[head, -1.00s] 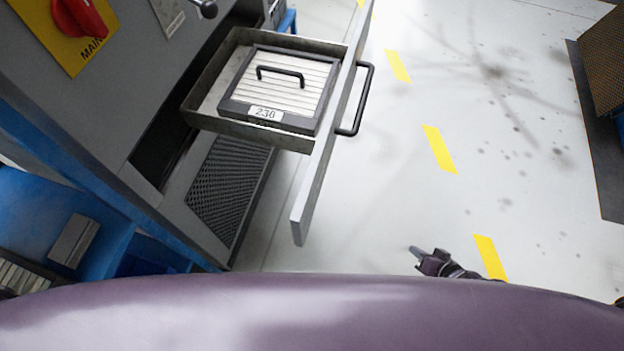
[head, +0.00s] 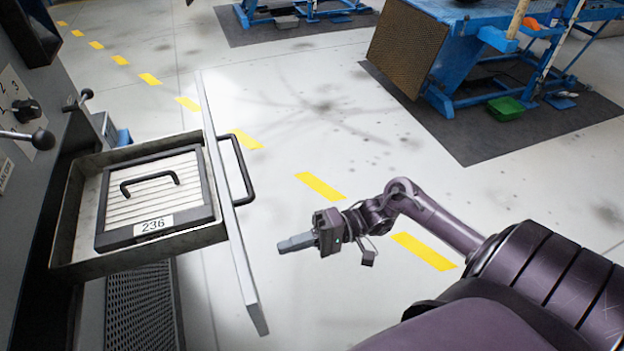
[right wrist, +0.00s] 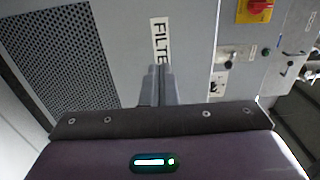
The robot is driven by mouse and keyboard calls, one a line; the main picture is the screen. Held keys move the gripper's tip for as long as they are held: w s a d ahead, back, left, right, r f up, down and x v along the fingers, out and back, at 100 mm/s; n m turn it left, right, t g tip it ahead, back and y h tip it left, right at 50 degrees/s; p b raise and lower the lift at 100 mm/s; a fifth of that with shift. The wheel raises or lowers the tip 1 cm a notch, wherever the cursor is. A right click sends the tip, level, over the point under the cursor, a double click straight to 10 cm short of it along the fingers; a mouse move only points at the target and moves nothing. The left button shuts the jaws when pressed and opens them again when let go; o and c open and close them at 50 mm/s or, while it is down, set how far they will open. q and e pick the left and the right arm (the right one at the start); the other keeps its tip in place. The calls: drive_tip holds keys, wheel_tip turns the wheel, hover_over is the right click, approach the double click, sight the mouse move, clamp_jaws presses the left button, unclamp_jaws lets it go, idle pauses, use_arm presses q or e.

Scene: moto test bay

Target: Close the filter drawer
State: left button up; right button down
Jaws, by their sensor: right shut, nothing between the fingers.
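The filter drawer (head: 72,222) stands pulled out of the grey cabinet in the head view. Its front panel (head: 236,240) faces right and carries a dark bar handle (head: 243,172). A pleated filter (head: 152,190) with a black handle and a label reading 236 lies inside the drawer. My right gripper (head: 283,246) is shut and empty, to the right of the drawer front and apart from it. In the right wrist view the shut fingers (right wrist: 161,84) show in front of a grey panel with a "FILTE" label (right wrist: 160,40). My left gripper is not in view.
The cabinet (head: 28,200) stands at the left, with ball-ended levers (head: 40,138) above the drawer. A blue workbench (head: 470,60) stands on a dark mat at the back right. The floor between, with yellow dashes (head: 320,186), is clear.

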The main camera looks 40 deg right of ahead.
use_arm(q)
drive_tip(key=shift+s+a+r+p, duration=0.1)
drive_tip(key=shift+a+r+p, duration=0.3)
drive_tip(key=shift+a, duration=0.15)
use_arm(e)
drive_tip(key=shift+x, duration=2.95)
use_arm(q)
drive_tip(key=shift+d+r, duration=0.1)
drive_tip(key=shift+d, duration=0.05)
use_arm(e)
drive_tip(key=shift+a, duration=0.1)
